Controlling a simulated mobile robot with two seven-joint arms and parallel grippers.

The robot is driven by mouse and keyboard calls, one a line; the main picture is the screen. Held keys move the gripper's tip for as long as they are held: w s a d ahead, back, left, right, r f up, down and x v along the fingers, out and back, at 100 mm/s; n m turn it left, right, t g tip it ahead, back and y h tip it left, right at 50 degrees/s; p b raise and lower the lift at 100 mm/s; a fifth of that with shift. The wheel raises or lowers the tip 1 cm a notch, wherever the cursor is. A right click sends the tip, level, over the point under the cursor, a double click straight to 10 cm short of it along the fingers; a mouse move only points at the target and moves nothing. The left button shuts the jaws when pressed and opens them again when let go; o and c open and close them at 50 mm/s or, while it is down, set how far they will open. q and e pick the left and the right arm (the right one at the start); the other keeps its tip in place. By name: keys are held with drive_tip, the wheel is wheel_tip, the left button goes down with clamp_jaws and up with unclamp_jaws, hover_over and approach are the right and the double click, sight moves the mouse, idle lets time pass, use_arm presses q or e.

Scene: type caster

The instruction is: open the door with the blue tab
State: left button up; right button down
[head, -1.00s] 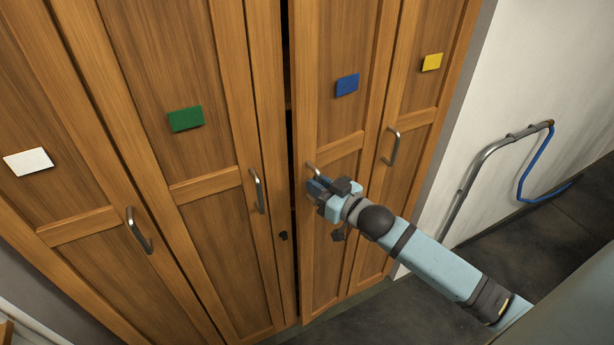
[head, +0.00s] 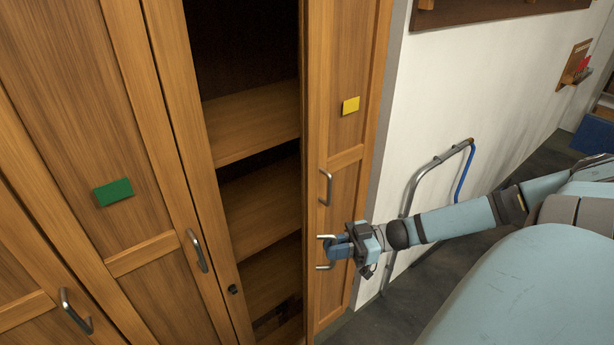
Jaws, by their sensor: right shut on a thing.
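The door that bore the blue tab (head: 309,150) is swung out and seen almost edge-on, as a narrow strip beside the open compartment. Its blue tab is hidden from this angle. The bar handle (head: 320,267) on this door points toward my right gripper, with its two legs showing on the left. My right gripper (head: 335,250) is shut on that handle. The arm reaches in from the right. My left gripper is not in view.
The open compartment shows wooden shelves (head: 255,118). The door with the green tab (head: 114,192) is closed at left. The door with the yellow tab (head: 351,105) is closed at right. A metal-framed trolley (head: 417,178) stands by the white wall.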

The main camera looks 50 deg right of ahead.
drive_tip(key=s+d+n+g+y+p, duration=0.1)
drive_tip(key=s+d+n+g, duration=0.1)
drive_tip(key=d, duration=0.6)
drive_tip(key=shift+s+n+g+y, duration=0.4)
drive_tip(key=shift+s+g, duration=0.3)
drive_tip(key=shift+g, duration=0.2)
drive_tip(key=c, duration=1.1)
unclamp_jaws()
drive_tip(key=shift+c, duration=0.2)
drive_tip(key=b+v, duration=0.1)
drive_tip(key=v, duration=1.2)
drive_tip(key=shift+d, duration=0.4)
drive_tip(key=shift+s, duration=0.1)
